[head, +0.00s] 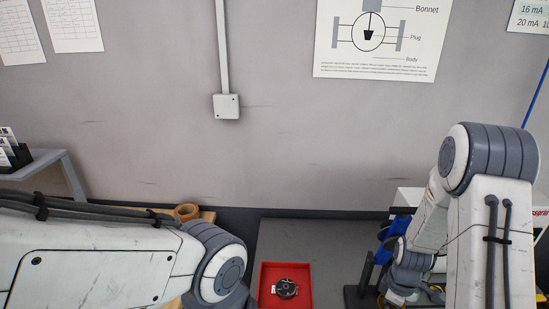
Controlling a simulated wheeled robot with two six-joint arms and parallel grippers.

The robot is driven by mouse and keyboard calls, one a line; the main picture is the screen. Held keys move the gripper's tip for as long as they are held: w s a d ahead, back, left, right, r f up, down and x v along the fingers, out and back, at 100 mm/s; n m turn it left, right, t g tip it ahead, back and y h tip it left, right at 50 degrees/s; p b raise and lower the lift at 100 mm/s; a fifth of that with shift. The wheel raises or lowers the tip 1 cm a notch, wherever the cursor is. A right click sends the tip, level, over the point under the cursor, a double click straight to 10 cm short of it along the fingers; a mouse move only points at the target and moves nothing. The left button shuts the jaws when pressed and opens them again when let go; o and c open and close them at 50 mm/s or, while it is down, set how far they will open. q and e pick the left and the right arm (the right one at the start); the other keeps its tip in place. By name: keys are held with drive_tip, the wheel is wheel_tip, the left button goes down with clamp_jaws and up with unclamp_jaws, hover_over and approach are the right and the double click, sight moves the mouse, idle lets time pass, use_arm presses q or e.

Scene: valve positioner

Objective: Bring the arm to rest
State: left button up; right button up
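My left arm (90,262) comes in from the left and bends at a grey joint near the bottom middle; its gripper is out of the picture. My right arm (490,235) stands at the right, with an elbow high up and a grey wrist part (412,258) low down beside a blue object. No fingers of my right gripper can be made out.
A red tray (263,298) holding a black round part (286,288) lies on the grey surface (315,240). A blue object (395,230) on a dark stand is close to my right arm. A brown ring-shaped roll (186,211) sits behind my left arm. A shelf (35,163) is at left.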

drive_tip(key=shift+s+r, duration=0.1)
drive_tip(key=shift+r, duration=1.15)
drive_tip(key=shift+f, duration=0.1)
